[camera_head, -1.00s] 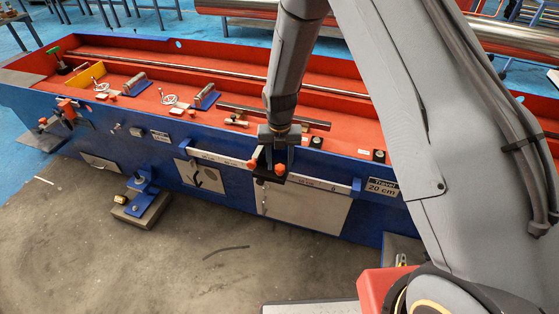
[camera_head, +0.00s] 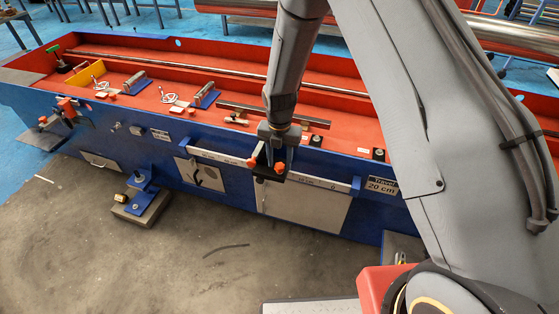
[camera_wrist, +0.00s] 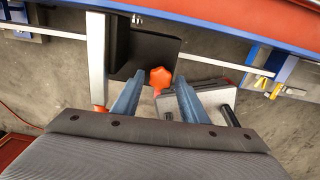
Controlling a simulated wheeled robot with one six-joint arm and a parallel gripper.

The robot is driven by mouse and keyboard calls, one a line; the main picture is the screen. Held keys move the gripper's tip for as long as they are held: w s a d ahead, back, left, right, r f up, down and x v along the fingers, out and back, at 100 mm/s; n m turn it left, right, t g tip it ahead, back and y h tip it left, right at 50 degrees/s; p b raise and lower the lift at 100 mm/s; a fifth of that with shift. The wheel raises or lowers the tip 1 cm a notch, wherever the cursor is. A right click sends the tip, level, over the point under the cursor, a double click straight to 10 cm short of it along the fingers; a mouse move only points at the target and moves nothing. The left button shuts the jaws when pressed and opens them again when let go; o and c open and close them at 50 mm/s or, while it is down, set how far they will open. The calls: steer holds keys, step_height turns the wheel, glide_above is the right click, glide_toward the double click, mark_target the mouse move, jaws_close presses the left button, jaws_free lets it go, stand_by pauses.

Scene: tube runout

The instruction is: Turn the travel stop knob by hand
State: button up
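The orange travel stop knob (camera_wrist: 161,78) stands on a black plate in the wrist view. My gripper (camera_wrist: 160,88) is open, its two blue-grey fingers apart, one on each side of the knob's near end. I cannot tell whether either finger touches it. In the head view, my gripper (camera_head: 276,148) points down at the black stop block (camera_head: 268,174) on the front of the blue bench. An orange knob (camera_head: 279,167) shows on the block's right and a second orange part (camera_head: 252,162) on its left. My fingertips are hard to make out there.
A white scale rail (camera_head: 218,157) runs along the bench front behind the stop. A sign (camera_head: 382,187) reads "Travel 20 cm". A grey bar with an orange end (camera_wrist: 97,70) stands left of the knob in the wrist view. The floor in front is mostly clear.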

steer(key=shift+o, duration=0.3)
steer(key=shift+r+p, duration=1.65)
steer(key=shift+r, duration=1.4)
step_height(320, 180, up, 8)
steer(key=b, duration=0.1)
steer(key=shift+b, duration=0.35)
steer(key=s+d+r+m, duration=0.5)
steer(key=s+d+m, duration=0.3)
steer(key=m, duration=0.8)
steer(key=s+d+r+m, duration=0.4)
steer(key=s+d+m, duration=0.5)
steer(key=s+m, duration=0.5)
steer(key=shift+s+r+m+t, duration=0.3)
steer(key=shift+s+r+m, duration=0.1)
steer(key=shift+m, duration=0.8)
